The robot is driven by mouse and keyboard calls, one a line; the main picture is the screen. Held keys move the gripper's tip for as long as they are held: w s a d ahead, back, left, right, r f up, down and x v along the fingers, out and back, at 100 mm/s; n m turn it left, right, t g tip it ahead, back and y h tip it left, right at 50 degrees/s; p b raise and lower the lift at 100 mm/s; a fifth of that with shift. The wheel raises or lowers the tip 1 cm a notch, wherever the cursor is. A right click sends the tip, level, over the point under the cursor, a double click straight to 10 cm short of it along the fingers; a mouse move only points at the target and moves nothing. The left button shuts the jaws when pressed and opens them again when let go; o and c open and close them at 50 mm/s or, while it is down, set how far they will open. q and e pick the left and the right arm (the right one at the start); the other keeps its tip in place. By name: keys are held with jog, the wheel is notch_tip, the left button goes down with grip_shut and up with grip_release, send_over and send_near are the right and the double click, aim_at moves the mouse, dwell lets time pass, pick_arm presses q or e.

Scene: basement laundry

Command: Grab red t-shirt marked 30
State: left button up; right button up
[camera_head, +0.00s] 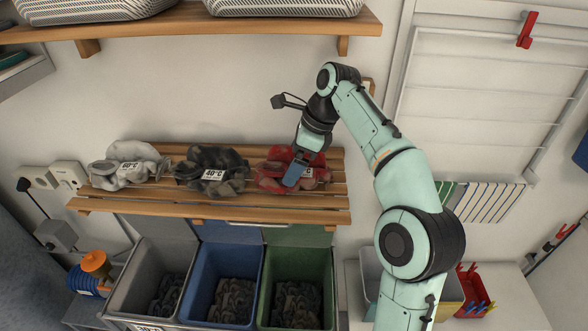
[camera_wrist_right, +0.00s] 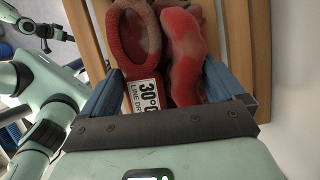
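The red t-shirt (camera_head: 271,178) lies crumpled at the right end of a slatted wooden shelf. In the right wrist view the red cloth (camera_wrist_right: 184,55) carries a white label (camera_wrist_right: 146,97) reading 30°. My right gripper (camera_head: 294,176) reaches down over the shirt from above. In the wrist view its two blue fingers (camera_wrist_right: 163,78) stand apart, one on each side of the red cloth, and are open. I cannot tell whether they touch the cloth. The gripper hides part of the shirt in the head view. My left gripper is not in view.
A dark garment (camera_head: 212,160) marked 40°C and a grey garment (camera_head: 130,152) marked 60°C lie to the left on the slatted shelf (camera_head: 200,204). Below stand grey, blue (camera_head: 202,285) and green (camera_head: 325,275) bins with dark laundry. An upper shelf (camera_head: 220,27) holds baskets.

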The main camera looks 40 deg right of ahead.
jog(key=c, duration=0.4)
jog(key=shift+o, duration=0.2)
jog(key=shift+f, duration=0.1)
